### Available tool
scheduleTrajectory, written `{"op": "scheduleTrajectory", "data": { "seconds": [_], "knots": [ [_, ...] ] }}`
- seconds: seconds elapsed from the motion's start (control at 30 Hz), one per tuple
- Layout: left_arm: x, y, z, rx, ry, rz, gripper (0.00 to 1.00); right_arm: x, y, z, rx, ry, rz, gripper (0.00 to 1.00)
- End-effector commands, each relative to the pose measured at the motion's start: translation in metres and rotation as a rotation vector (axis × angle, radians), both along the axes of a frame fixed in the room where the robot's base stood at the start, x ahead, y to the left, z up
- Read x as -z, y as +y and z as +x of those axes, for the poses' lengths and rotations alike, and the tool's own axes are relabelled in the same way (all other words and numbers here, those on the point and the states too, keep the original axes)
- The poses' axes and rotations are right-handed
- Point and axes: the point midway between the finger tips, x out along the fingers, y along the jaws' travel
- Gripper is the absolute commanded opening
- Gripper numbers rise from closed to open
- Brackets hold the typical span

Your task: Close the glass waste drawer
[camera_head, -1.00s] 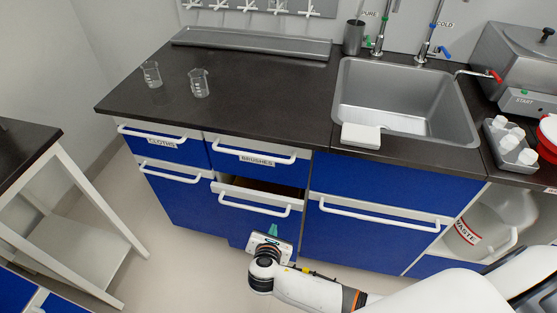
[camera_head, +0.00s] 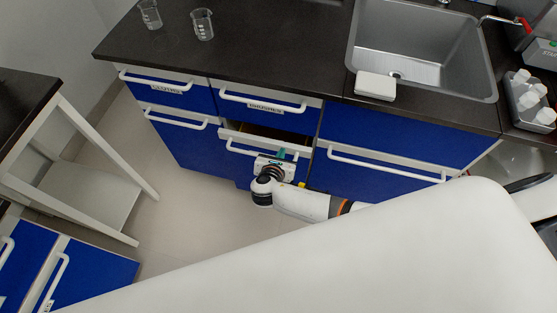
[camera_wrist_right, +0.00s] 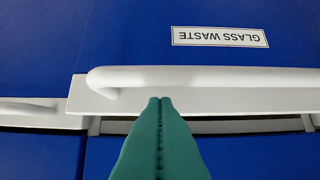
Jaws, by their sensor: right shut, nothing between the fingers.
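The glass waste drawer (camera_head: 240,136) is the blue-fronted drawer below the brushes drawer in the head view. It stands partly open, with a dark gap above its front. Its white bar handle (camera_wrist_right: 210,78) and upside-down "GLASS WASTE" label (camera_wrist_right: 220,37) show in the right wrist view. My right gripper (camera_head: 281,154) is at the drawer's handle, its green fingers shut and empty. My left gripper is not in view.
The brushes drawer (camera_head: 240,97) above looks shut. A dark counter (camera_head: 270,65) with two beakers, a white block (camera_head: 375,85) and a sink (camera_head: 425,55) lies above. A white-framed table (camera_head: 95,185) stands left. Open floor (camera_head: 180,220) lies between.

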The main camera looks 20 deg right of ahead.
Motion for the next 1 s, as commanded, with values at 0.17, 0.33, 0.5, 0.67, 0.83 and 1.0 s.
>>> {"op": "scheduleTrajectory", "data": {
  "seconds": [0.17,0.33,0.5,0.67,0.83,1.0],
  "knots": [
    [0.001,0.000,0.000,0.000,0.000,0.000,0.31,0.002,-0.002,0.004,0.000,0.000,0.001,0.00],
    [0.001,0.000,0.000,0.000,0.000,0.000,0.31,0.002,-0.002,0.003,0.000,0.000,0.001,0.00],
    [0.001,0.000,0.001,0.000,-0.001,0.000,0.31,0.002,-0.006,0.009,0.001,-0.001,0.000,0.00],
    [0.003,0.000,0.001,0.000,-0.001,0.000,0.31,0.002,-0.021,0.031,0.002,-0.003,-0.003,0.00],
    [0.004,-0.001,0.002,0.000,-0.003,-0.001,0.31,0.002,-0.031,0.046,0.001,-0.001,0.000,0.00],
    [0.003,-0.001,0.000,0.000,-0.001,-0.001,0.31,0.001,-0.032,0.047,0.003,-0.004,-0.002,0.00]
  ]
}}
